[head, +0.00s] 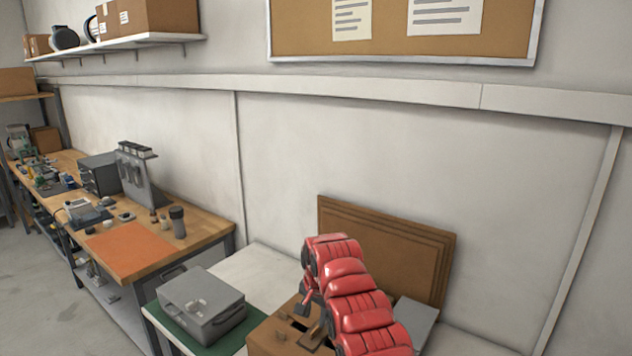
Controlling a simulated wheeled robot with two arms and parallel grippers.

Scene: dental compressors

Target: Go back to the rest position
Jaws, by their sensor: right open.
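My right arm, red and segmented, rises from the bottom of the head view and bends over at its top. My right gripper (308,306) hangs from it, pointing down, open, above a brown box (272,337). The fingertips are small here and partly hidden by the arm, and I see nothing held between them. I cannot tell its exact height over the box. My left gripper and left arm are not in view.
A grey metal case (202,303) sits on a green mat (168,325) left of the brown box. Brown boards (385,245) lean on the wall behind my arm. A wooden workbench (205,232) with tools stands at left. The white tabletop (256,268) has bare room behind the case.

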